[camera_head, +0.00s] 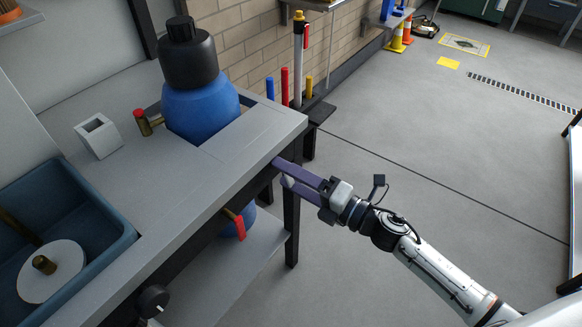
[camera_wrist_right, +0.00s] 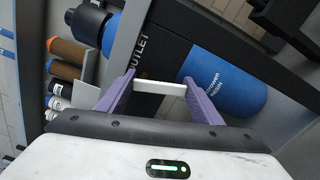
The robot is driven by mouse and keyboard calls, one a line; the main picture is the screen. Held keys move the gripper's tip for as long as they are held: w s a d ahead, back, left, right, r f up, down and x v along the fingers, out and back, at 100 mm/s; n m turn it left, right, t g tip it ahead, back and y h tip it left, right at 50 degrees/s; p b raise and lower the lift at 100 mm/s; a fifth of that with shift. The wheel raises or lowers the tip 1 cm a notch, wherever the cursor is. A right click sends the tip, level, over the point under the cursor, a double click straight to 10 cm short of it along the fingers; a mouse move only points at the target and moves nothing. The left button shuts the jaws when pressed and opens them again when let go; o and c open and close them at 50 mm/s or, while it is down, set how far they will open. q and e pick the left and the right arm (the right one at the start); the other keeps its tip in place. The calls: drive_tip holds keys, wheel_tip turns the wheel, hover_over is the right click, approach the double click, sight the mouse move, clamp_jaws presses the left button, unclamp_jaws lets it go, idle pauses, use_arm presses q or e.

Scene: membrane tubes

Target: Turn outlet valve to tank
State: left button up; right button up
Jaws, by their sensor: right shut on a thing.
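My right gripper (camera_head: 288,176) has purple fingers and reaches the right end of the bench front from the right. In the right wrist view, its fingers (camera_wrist_right: 158,92) are shut on a short white bar handle (camera_wrist_right: 160,87), one finger at each end. The word OUTLET (camera_wrist_right: 138,52) is on the dark panel beside it, so this looks like the outlet valve handle. In the head view the handle is mostly hidden by the fingers. A blue tank (camera_head: 203,110) with a black cap sits in the bench top. A blue cylinder with white RESIN lettering (camera_wrist_right: 222,82) shows behind the fingers.
A red-handled valve (camera_head: 239,228) is below the bench top, above a lower shelf (camera_head: 235,265). A black knob (camera_head: 152,300) is on the bench front. A blue basin (camera_head: 110,215) and a square white block (camera_head: 98,136) are at left. Open floor lies right.

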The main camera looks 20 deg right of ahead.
drive_tip(key=shift+s+a+m+p, duration=0.2)
drive_tip(key=shift+m+p, duration=0.45)
drive_tip(key=shift+m, duration=0.85)
drive_tip(key=shift+f, duration=0.1)
drive_tip(key=o, duration=1)
drive_tip(key=shift+o, duration=0.2)
drive_tip(key=shift+a, duration=0.1)
drive_tip(key=shift+s, duration=0.1)
